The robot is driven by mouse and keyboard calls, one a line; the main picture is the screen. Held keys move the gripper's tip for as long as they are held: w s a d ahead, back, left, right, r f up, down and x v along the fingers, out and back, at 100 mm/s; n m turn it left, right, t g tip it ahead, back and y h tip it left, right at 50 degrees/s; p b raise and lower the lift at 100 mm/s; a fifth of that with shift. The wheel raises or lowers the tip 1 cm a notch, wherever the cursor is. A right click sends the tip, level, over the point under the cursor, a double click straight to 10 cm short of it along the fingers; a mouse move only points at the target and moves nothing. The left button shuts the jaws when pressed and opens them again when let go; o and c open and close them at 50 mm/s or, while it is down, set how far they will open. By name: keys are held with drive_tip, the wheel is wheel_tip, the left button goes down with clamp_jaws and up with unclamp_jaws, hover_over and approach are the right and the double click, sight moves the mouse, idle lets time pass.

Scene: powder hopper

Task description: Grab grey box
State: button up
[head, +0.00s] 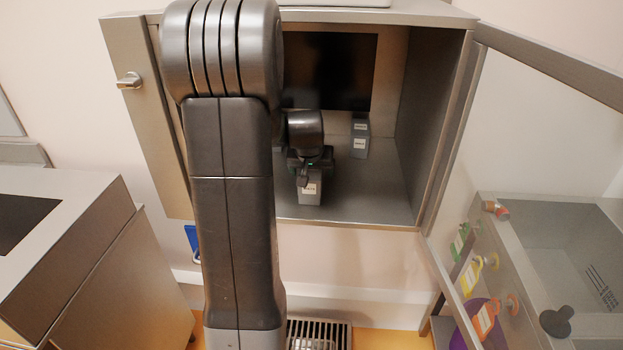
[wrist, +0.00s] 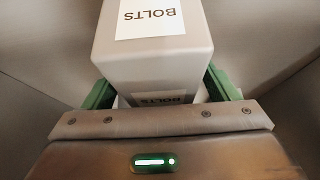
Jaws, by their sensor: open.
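A grey box (head: 309,190) with a white label stands on the cabinet floor near the front. In the wrist view the same box (wrist: 155,65) fills the upper middle, and its label reads "BOLTS". My gripper (wrist: 160,92) is open, with a green finger on each side of the box. I cannot tell whether the fingers touch it. In the head view my gripper (head: 308,172) is at the box, and my arm hides part of the cabinet. A second grey box (head: 359,138) with white labels stands farther back on the right.
The metal cabinet (head: 425,130) encloses both boxes, with its right wall close by. Its glass-like door (head: 545,75) stands open at the right. The cabinet floor (head: 375,195) is clear right of the front box. A dark panel (head: 330,70) is on the back wall.

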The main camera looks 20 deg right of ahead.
drive_tip(key=shift+f+b, duration=0.2)
drive_tip(key=shift+b, duration=0.15)
idle(0.3)
drive_tip(key=c, duration=1.2)
drive_tip(key=shift+r, duration=0.15)
